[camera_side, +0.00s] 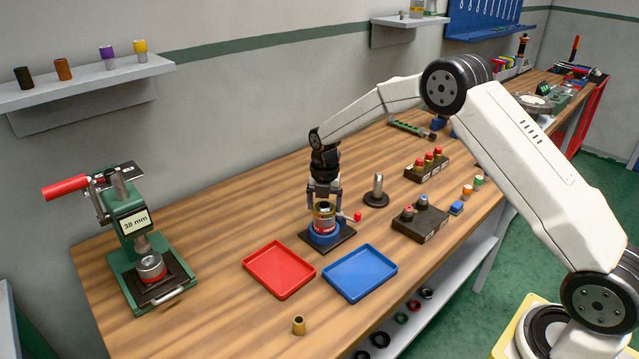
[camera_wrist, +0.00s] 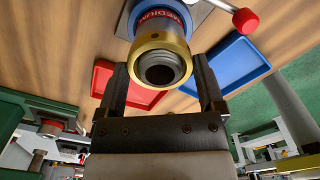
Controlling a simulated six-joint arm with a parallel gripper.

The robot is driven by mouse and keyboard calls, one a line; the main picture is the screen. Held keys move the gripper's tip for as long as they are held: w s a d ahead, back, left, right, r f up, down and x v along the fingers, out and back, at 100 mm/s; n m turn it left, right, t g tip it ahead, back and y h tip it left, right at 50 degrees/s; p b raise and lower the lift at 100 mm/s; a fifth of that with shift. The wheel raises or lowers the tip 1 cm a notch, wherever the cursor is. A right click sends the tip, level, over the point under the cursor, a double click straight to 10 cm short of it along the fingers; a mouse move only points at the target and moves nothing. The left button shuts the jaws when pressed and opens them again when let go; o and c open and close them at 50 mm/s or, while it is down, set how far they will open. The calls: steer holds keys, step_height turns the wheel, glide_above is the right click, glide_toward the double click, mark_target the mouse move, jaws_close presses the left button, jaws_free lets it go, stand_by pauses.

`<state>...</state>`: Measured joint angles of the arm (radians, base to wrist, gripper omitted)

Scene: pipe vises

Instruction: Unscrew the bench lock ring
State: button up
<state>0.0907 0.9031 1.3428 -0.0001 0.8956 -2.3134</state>
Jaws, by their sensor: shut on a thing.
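The lock ring is a brass-coloured collar (camera_side: 324,213) on top of a small blue bench vise (camera_side: 322,238). In the wrist view the ring (camera_wrist: 158,42) shows its gold rim around a grey tube with a dark bore. Behind it is the vise's blue body (camera_wrist: 148,4) with a red band reading MEDIUM. My gripper (camera_side: 324,206) points down over the vise from above. In the wrist view my gripper (camera_wrist: 160,66) has one dark finger on each side of the ring and is shut on it. The exact finger contact is hard to see.
A red tray (camera_side: 279,269) and a blue tray (camera_side: 360,273) lie in front of the vise. A red-knobbed handle (camera_side: 357,216) sticks out to its right. A grey post (camera_side: 377,190) and dark blocks stand further right. A green press (camera_side: 135,235) stands left.

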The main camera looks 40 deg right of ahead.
steer(key=shift+n, duration=1.6)
steer(key=o, duration=1)
steer(key=m, duration=0.3)
steer(key=shift+m, duration=0.3)
steer(key=m, duration=0.3)
steer(key=shift+m, duration=0.3)
steer(key=m, duration=0.7)
